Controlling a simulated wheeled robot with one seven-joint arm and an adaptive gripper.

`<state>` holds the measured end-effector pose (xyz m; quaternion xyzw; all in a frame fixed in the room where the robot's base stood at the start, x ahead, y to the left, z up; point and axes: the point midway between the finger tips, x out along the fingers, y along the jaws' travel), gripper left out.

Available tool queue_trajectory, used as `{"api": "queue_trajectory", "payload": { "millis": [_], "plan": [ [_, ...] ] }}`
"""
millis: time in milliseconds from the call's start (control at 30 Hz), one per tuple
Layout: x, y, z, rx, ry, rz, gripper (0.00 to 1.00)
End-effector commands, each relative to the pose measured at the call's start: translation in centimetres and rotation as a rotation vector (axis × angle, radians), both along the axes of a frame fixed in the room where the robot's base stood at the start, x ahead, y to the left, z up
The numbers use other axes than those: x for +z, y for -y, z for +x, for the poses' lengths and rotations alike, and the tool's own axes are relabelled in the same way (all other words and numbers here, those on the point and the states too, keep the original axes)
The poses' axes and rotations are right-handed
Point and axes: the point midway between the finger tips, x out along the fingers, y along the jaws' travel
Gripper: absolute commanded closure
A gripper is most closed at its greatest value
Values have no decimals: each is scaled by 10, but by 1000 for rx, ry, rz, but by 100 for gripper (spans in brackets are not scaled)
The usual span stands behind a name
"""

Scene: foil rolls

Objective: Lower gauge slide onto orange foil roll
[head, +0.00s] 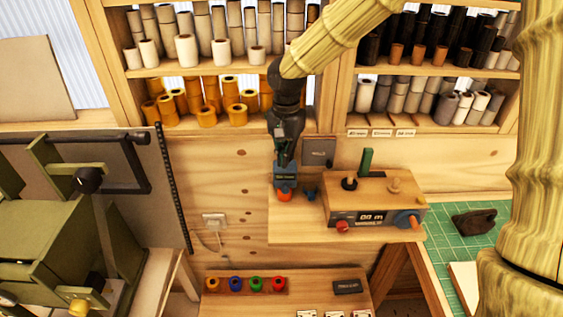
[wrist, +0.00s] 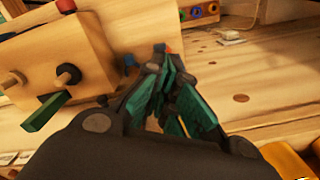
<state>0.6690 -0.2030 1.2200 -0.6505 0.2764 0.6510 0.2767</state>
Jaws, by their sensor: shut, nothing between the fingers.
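A dark blue block (head: 286,173), which looks like the gauge slide, stands on the small wooden shelf at the centre of the head view. An orange round end (head: 285,196), apparently the orange foil roll, shows just below its front. My gripper (head: 283,158) points down directly above the blue block, its tips close to the block's top; contact cannot be told. In the wrist view my gripper's green fingers (wrist: 161,58) come together with nothing held. They hide most of the block there, and only a bit of orange-red (wrist: 171,50) shows beyond them.
A wooden box (head: 372,200) with knobs, a display and a green lever (head: 367,160) stands close on the right. A small blue knob (head: 310,193) lies between. A rack of coloured rolls (head: 246,284) is below. Shelves of rolls (head: 215,60) line the back wall.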

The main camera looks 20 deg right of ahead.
Motion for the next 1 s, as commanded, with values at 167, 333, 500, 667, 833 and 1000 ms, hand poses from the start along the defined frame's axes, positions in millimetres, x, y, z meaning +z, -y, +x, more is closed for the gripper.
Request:
{"api": "queue_trajectory", "payload": {
  "millis": [167,333,500,667,833,1000],
  "plan": [
    [7,-2,-8,1,2,-1,100],
    [12,-5,-17,1,1,-1,100],
    [18,-7,-25,1,1,-1,100],
    [22,-10,-33,2,1,-1,100],
    [27,-12,-42,1,1,-1,100],
    [29,-13,-46,0,1,-1,100]
  ]
}}
